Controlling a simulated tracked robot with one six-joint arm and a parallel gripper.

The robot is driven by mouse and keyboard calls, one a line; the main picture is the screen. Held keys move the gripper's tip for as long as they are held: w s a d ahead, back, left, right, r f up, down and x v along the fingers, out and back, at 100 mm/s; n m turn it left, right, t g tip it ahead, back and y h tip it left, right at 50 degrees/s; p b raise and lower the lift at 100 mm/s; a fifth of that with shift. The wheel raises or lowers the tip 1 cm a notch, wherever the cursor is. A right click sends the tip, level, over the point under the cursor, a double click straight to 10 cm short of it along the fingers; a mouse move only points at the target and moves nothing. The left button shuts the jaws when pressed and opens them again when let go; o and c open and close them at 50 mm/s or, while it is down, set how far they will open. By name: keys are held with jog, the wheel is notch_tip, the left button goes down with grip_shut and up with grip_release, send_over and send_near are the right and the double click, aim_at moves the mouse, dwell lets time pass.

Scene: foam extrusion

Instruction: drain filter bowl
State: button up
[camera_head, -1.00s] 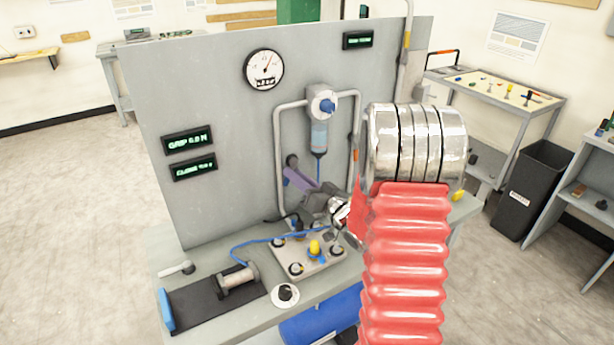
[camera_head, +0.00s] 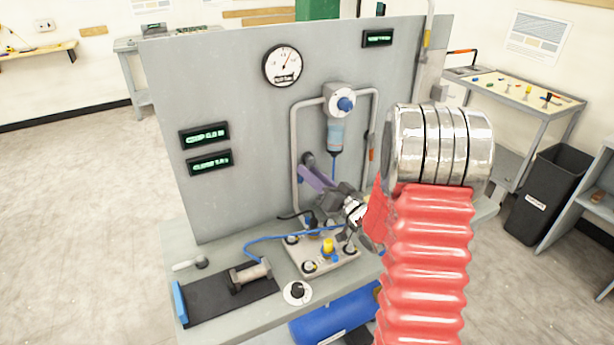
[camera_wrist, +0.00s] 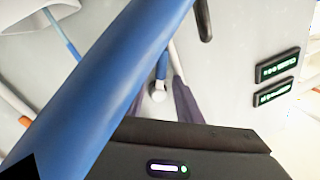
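A dark round part shows at the fingertips. In the wrist view the fingers (camera_wrist: 162,102) are apart, with a small pale round end between them; I cannot tell if they touch it. A blurred blue bar (camera_wrist: 100,85) crosses close to the camera and hides much.
Grey pipes (camera_head: 295,150) flank the bowl, with an orange-handled lever (camera_head: 371,147) on the right. Below are a valve plate (camera_head: 318,258), a black mat (camera_head: 215,303) and a blue tank (camera_head: 335,318). A grip display (camera_head: 204,135) hangs on the panel.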

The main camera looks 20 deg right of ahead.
jog(key=shift+o, duration=0.3)
jog(key=v, duration=1.3)
jog(key=shift+s, duration=0.4)
jog(key=shift+a+f, duration=0.1)
